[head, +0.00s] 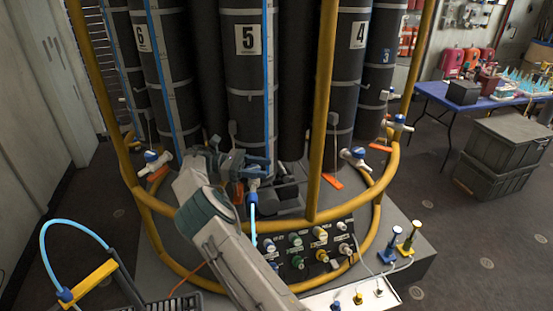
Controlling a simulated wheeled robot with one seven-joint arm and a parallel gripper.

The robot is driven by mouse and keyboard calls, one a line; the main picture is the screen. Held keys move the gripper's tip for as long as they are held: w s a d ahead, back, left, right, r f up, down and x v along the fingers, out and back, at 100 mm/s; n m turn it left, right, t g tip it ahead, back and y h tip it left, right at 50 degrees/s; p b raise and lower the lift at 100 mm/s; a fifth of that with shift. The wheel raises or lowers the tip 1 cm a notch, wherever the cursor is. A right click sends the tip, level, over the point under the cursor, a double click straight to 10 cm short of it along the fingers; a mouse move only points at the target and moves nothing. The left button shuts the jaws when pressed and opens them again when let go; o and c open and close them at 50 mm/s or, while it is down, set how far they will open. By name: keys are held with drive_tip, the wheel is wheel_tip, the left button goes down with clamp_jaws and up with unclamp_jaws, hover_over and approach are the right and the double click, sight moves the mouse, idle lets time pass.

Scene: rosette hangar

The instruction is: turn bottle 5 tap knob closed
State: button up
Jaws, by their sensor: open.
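Bottle 5 (243,100) is a tall black cylinder with a white label reading 5, upright inside the yellow frame. My gripper (264,168) is at the foot of bottle 5, its jaws open and pointing right. The bottle 5 tap (253,185) shows partly, just below the jaws, with a blue part and a light blue hose going down from it. My gripper and arm hide much of the tap. I cannot tell the knob's angle or whether the jaws touch it.
Yellow rails (328,100) stand in front of the bottles and circle the base. Other blue-and-white taps (357,157) stand left and right. A valve panel (312,245) is below right. A blue hose on a yellow handle (95,278) is at lower left.

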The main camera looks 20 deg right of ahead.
sight(259, 169)
wheel_tip(259, 169, up, 3)
drive_tip(key=shift+r+b, duration=0.15)
drive_tip(key=shift+b, duration=0.25)
drive_tip(key=s+d+r+b, duration=0.2)
drive_tip(key=s+d+r, duration=0.4)
drive_tip(key=d, duration=0.4)
drive_tip(key=shift+r, duration=0.45)
drive_tip(key=shift+s, duration=0.1)
